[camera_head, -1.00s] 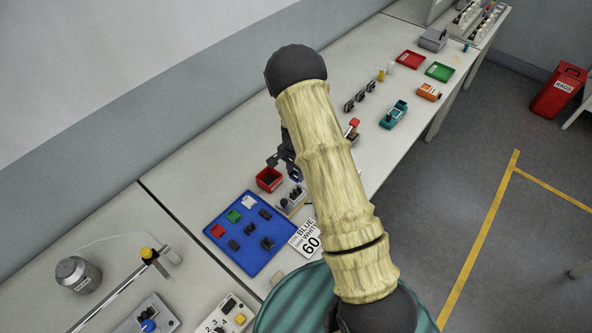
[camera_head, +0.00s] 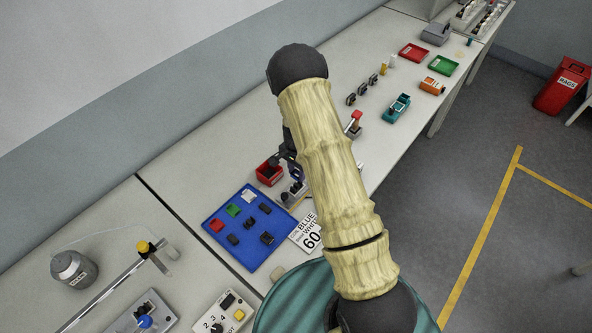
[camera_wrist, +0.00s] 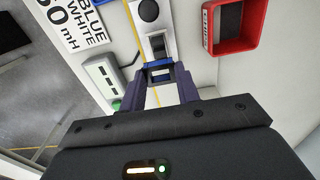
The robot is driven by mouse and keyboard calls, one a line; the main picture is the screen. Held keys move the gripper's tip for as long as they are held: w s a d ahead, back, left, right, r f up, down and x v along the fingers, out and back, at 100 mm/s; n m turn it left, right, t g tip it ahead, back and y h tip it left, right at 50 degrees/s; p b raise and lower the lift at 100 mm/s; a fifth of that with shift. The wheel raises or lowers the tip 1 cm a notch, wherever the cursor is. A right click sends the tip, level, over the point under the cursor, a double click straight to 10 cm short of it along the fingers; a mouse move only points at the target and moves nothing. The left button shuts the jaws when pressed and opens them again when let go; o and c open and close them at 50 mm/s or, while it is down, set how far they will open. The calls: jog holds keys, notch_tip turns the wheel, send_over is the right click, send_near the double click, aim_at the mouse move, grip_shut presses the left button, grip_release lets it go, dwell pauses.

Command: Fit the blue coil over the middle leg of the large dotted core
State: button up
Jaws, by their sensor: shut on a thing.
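My gripper (camera_wrist: 161,86) is shut on the blue coil (camera_wrist: 160,73), which sits between the fingertips in the wrist view. The coil is above or at a pale fixture (camera_wrist: 169,22) that carries dark parts. One of these, a dark block (camera_wrist: 156,45), lies just beyond the coil. I cannot make out dots or the middle leg of the large core, and cannot tell whether the coil touches it. In the head view my gripper (camera_head: 290,162) is over the fixture (camera_head: 294,194), partly hidden by my arm.
A red bin (camera_head: 268,173) stands close beside my gripper. A blue tray (camera_head: 218,243) with red, green and white coils and several dark cores lies in front. A BLUE/WHITE 60 card (camera_head: 308,236) lies beside it. A small pale device (camera_wrist: 103,76) is near the fixture.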

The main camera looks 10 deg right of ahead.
aim_at(296, 184)
jog(key=shift+a+f+b, duration=0.1)
jog(key=shift+f+b, duration=2.05)
jog(key=shift+f, duration=0.85)
jog(key=o, duration=1)
jog(key=shift+o, duration=0.2)
jog(key=shift+r, duration=0.15)
notch_tip(296, 184, up, 17)
jog(key=b, duration=0.3)
jog(key=shift+b, duration=0.4)
